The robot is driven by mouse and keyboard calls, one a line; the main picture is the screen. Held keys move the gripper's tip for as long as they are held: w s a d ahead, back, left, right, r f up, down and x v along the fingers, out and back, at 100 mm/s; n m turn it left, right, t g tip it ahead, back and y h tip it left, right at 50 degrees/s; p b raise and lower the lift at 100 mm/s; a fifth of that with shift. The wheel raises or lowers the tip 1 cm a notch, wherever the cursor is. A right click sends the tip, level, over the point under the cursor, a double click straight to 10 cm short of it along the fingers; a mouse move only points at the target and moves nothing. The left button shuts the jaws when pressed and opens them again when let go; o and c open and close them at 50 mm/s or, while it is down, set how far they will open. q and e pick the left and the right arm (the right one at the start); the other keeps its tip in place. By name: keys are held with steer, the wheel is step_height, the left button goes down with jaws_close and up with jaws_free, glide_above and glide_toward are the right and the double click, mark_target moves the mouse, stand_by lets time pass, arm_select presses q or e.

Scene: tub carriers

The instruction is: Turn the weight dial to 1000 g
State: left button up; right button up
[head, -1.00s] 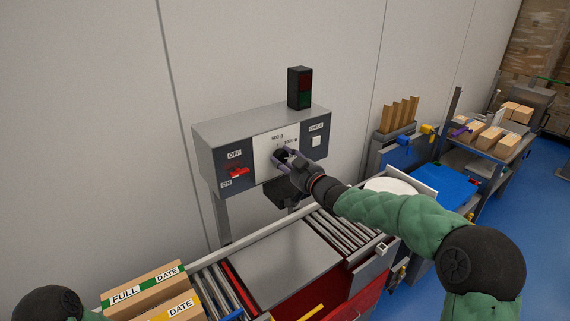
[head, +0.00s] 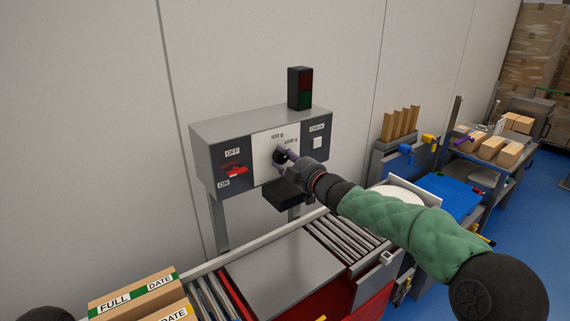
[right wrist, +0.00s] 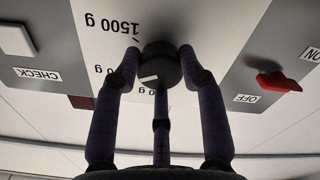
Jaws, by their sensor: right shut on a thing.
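The weight dial (head: 279,157) is a dark round knob on the white plate (head: 266,142) of the grey control box. My right gripper (head: 286,154) is shut on it, with a finger on each side in the right wrist view (right wrist: 159,62). That view is upside down and shows the dial (right wrist: 162,72) with a white pointer mark on its lower left. The 1500 g label (right wrist: 112,24) is clear there, while my fingers partly hide the other labels. The mark's exact setting cannot be told.
A red OFF/ON switch (head: 235,170) sits left of the dial, and a white CHECK button (head: 317,143) right of it. A dark two-lamp signal (head: 300,88) stands on the box. Below are a roller conveyor (head: 340,240) and a carton marked FULL (head: 130,292).

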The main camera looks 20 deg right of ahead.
steer(key=shift+n, duration=0.3)
stand_by(0.4)
steer(key=o, duration=1.1)
steer(key=shift+o, duration=0.2)
steer(key=v, duration=1.2)
